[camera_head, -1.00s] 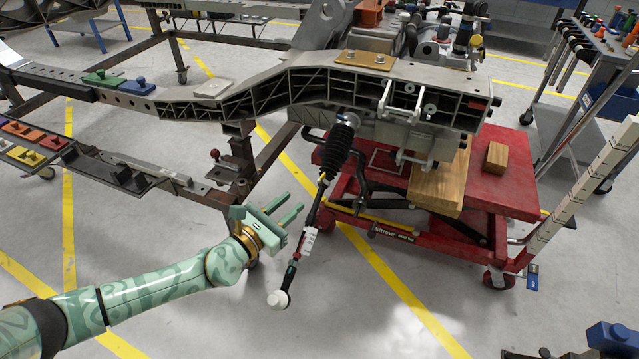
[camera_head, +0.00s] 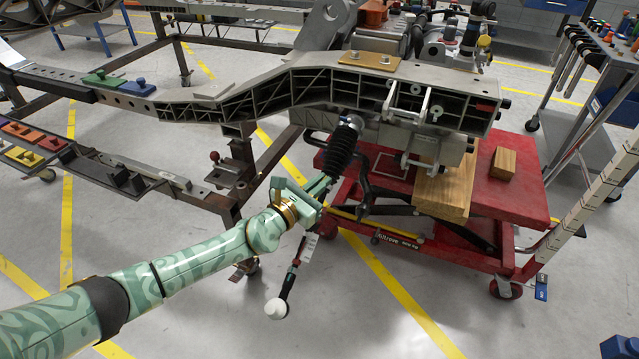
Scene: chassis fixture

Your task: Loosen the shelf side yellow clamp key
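A yellow block with a small knob on top (camera_head: 24,156) sits on the dark lower rail at the far left. It is the only yellow key-like piece I can make out, and its details are small. My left gripper (camera_head: 322,186) is in the middle of the view, far to the right of that block. Its fingers overlap the steering rod (camera_head: 299,248) just below the black rubber boot (camera_head: 342,150). I cannot tell whether they touch the rod or how wide the gap between them is. My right gripper is not in view.
Orange blocks (camera_head: 18,130) sit beside the yellow one; green (camera_head: 101,79) and blue (camera_head: 138,87) blocks sit on the chassis beam (camera_head: 215,108). A red lift table (camera_head: 515,190) with wooden blocks stands right. A tool cart (camera_head: 590,125) is at far right.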

